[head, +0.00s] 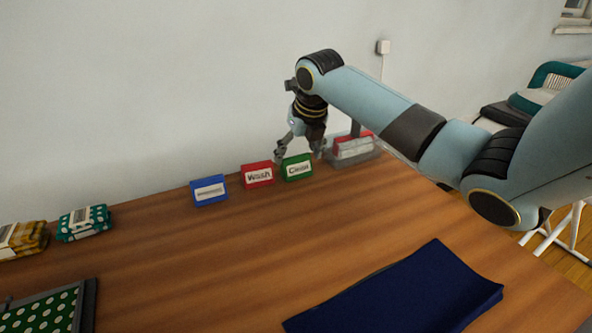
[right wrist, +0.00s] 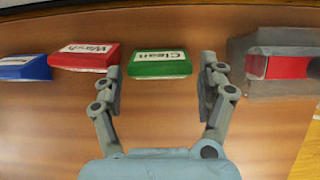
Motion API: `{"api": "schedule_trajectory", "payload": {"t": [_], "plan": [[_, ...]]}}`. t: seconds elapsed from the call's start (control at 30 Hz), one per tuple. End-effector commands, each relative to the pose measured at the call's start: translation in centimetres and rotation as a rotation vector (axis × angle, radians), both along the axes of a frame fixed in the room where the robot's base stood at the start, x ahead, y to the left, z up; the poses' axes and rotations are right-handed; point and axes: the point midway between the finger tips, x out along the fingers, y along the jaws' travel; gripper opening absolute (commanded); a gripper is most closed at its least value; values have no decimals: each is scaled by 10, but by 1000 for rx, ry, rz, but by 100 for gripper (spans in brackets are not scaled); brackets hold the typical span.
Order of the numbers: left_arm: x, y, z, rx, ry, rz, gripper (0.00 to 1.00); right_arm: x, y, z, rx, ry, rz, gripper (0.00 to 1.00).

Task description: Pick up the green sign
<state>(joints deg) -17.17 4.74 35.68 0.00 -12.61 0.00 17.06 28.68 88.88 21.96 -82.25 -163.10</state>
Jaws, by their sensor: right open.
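The green sign (head: 297,168) stands on the wooden table near its back edge, with a white label reading "Clean". It also shows in the right wrist view (right wrist: 160,68), between my fingertips. My right gripper (head: 301,152) is open, with one finger on each side of the green sign. In the right wrist view my right gripper (right wrist: 160,72) has its left finger between the red and green signs. I cannot tell whether either finger touches the green sign. My left gripper is not in view.
A red "Wash" sign (head: 258,175) and a blue sign (head: 209,190) stand to the left. A grey container with something red (head: 352,149) is close on the right. Folded cloths (head: 84,222) lie far left. A dark blue cloth (head: 405,297) lies in front. The table's middle is clear.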

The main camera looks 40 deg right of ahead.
Motion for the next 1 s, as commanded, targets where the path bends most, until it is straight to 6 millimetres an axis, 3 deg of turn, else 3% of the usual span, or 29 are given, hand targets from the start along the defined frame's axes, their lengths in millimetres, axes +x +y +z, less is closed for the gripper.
{"api": "schedule_trajectory", "payload": {"t": [0.1, 0.33, 0.6, 0.87, 1.0], "plan": [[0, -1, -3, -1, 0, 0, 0, 4, -1, -10, 0, 0, 0, 75], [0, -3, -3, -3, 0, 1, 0, 4, -1, -10, 0, -1, 0, 75], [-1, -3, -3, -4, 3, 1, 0, 4, -1, -10, 0, -1, 0, 42], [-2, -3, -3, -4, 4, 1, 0, 4, -1, -8, 0, -1, 0, 42], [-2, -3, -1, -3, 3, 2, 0, 5, -1, 2, -1, -4, 0, 42]]}}
